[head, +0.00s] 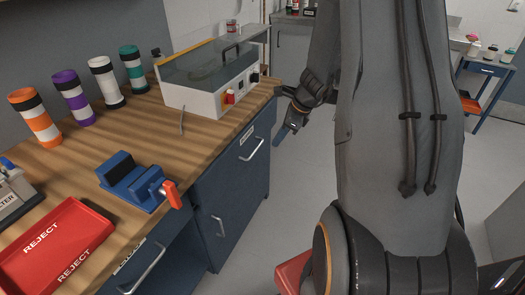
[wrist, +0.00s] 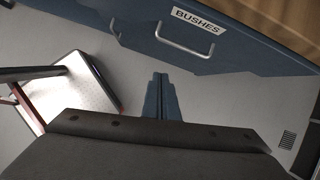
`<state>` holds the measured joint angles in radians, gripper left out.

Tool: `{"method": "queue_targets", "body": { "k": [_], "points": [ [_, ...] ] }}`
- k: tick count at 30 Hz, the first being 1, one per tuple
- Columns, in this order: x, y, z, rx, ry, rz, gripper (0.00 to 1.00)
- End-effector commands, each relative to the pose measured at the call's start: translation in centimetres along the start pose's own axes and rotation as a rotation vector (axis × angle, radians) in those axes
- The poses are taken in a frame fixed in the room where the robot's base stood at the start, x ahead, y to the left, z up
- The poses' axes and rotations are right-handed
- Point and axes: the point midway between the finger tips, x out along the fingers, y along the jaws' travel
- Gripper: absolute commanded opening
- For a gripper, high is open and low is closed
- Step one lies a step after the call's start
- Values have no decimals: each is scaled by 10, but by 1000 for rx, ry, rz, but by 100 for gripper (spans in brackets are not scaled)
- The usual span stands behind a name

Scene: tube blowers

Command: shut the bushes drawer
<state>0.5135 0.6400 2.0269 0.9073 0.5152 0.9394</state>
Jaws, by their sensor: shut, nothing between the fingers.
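The bushes drawer front (wrist: 235,50) is blue, with a white BUSHES label (wrist: 198,21) and a silver bar handle (wrist: 185,40), at the top of the wrist view. How far it stands out from the bench is hard to tell. In the head view a blue drawer front (head: 237,157) with a bar handle is nearest my gripper, but its label is too small to read. My gripper (head: 291,128) is in front of the bench's right end, apart from it. In the wrist view my gripper (wrist: 161,78) is shut and empty, below the handle in the picture and not touching it.
The wooden bench top (head: 150,135) holds a tube blower (head: 212,75), a blue fixture (head: 135,182) with a red handle, a red reject tray (head: 60,245) and several banded cylinders. Another drawer handle (head: 147,267) shows at the lower left. Grey floor (head: 300,180) is clear beside my gripper.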

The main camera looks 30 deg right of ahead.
Motion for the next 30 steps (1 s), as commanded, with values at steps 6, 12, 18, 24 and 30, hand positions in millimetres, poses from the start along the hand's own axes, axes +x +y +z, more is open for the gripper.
{"method": "queue_targets", "body": {
  "k": [6,12,18,24,30],
  "points": [
    [13,-26,-20,201,-35,-30,0],
    [37,-26,-20,206,-34,-29,0],
    [72,-27,-19,202,-33,-29,0],
    [106,-28,-17,200,-34,-28,0],
    [113,-34,8,197,-34,-31,0]
  ]
}}
